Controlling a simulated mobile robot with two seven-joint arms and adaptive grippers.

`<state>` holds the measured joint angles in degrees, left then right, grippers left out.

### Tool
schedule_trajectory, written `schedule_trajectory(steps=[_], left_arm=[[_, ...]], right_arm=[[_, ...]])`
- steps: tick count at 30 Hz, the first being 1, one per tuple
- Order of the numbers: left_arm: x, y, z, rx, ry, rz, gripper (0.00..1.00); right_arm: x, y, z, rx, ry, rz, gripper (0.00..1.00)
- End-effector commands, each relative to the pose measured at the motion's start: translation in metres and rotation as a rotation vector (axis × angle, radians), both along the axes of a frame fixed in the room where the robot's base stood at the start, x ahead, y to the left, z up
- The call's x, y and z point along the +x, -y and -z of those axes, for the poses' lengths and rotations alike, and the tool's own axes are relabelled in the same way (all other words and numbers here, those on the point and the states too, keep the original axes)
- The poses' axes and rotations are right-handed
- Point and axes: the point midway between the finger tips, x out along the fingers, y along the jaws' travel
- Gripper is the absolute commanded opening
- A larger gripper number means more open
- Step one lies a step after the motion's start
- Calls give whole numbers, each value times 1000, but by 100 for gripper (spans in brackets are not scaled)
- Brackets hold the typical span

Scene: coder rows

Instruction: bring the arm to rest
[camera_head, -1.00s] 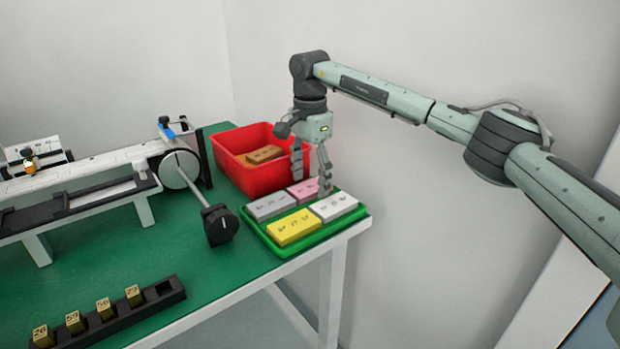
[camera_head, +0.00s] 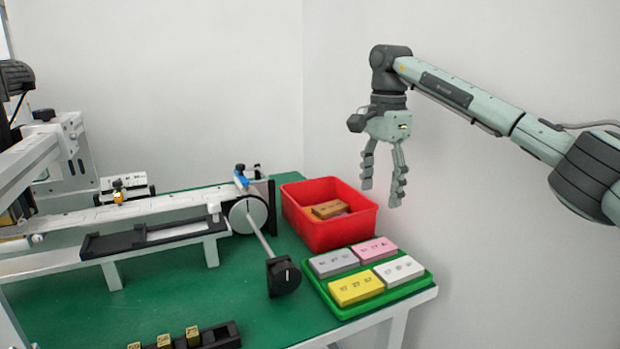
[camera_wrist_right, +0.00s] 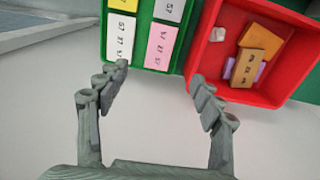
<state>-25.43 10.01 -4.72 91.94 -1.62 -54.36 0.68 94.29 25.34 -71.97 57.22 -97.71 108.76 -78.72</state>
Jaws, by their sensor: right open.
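My right gripper (camera_head: 381,192) hangs fingers down, open and empty, above and a little right of the red crate. In the right wrist view the open fingers (camera_wrist_right: 158,75) show nothing between them. The green tray (camera_head: 388,299) lies on the table's right corner, below the gripper. It holds a grey block (camera_head: 334,262), a pink block (camera_head: 374,250), a yellow block (camera_head: 356,288) and a white block (camera_head: 399,270), each lying flat. My left gripper does not show.
The red crate (camera_head: 345,234) stands behind the tray and holds a brown block (camera_head: 328,209) and other pieces. A conveyor-like machine (camera_head: 150,211) with a dark-ended rod (camera_head: 284,276) fills the left. A black rack (camera_head: 215,338) sits in front. A wall stands behind.

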Motion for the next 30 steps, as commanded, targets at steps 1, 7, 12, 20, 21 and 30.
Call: schedule_trajectory(steps=[1, 7, 12, 20, 21, 30], left_arm=[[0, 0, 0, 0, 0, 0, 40], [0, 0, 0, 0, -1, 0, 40], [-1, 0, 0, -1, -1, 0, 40], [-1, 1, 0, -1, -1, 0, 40], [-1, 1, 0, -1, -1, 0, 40], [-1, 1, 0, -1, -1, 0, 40]], right_arm=[[0, 0, 0, 0, 0, 0, 66], [0, 0, 7, 0, -1, 0, 66], [0, 0, 33, -1, -3, -1, 66], [0, 0, 83, 0, -2, 0, 66], [0, 0, 90, -1, -2, 0, 66], [0, 0, 122, 0, 0, 0, 66]])
